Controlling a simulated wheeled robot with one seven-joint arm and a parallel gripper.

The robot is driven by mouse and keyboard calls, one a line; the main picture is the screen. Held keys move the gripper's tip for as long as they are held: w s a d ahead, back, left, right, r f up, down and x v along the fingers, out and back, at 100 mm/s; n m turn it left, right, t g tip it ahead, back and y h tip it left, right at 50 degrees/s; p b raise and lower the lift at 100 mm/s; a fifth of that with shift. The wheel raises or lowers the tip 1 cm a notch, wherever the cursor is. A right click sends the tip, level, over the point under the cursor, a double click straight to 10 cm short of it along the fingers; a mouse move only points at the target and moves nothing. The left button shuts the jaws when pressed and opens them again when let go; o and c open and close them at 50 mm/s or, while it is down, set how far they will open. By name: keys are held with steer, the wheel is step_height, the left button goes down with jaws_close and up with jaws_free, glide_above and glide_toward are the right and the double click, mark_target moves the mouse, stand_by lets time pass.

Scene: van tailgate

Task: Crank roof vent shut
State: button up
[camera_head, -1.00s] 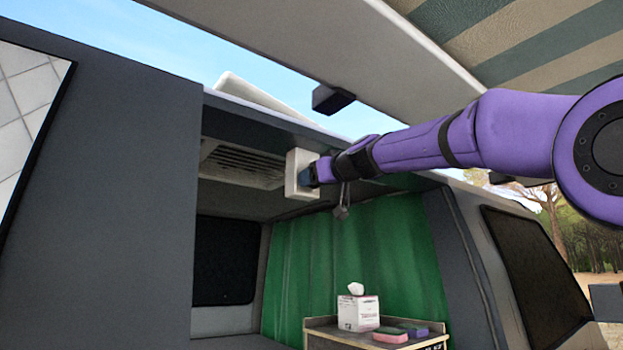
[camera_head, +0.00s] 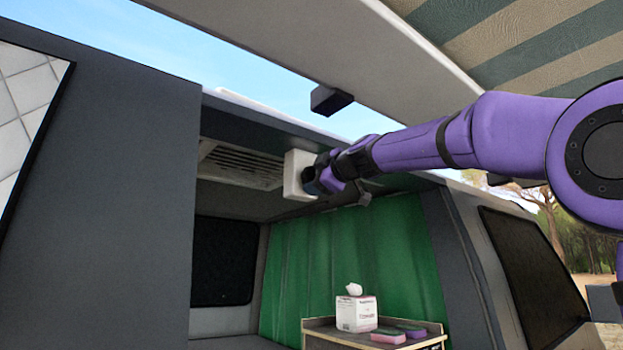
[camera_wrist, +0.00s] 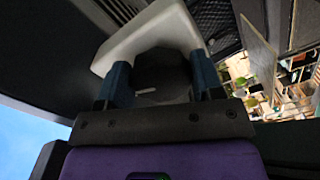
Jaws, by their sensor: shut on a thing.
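The white crank housing (camera_head: 296,176) sits under the front edge of the van roof. My gripper (camera_head: 314,181) reaches it from the right. In the wrist view, my blue fingers straddle a dark crank handle (camera_wrist: 158,72) in front of the white housing and are shut on it. The fingers hide most of the handle in the head view. The roof vent lid (camera_head: 247,104) shows as a thin white strip lying low along the roof top. I cannot tell whether any gap is left under it.
A slatted grille (camera_head: 240,164) is in the ceiling left of the housing. A dark block (camera_head: 330,100) hangs from the raised tailgate (camera_head: 270,50) above my arm. A tissue box (camera_head: 356,312) and sponges (camera_head: 390,336) stand on a cabinet below. A green curtain (camera_head: 350,260) hangs behind.

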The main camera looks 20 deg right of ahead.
steer(key=n, duration=0.4)
steer(key=shift+s+r, duration=0.15)
steer(key=shift+r, duration=0.25)
steer(key=shift+n, duration=0.3)
steer(key=shift+d+r, duration=0.1)
steer(key=shift+r, duration=0.05)
steer(key=o, duration=0.9)
steer(key=v, duration=1)
steer(key=shift+s, duration=0.35)
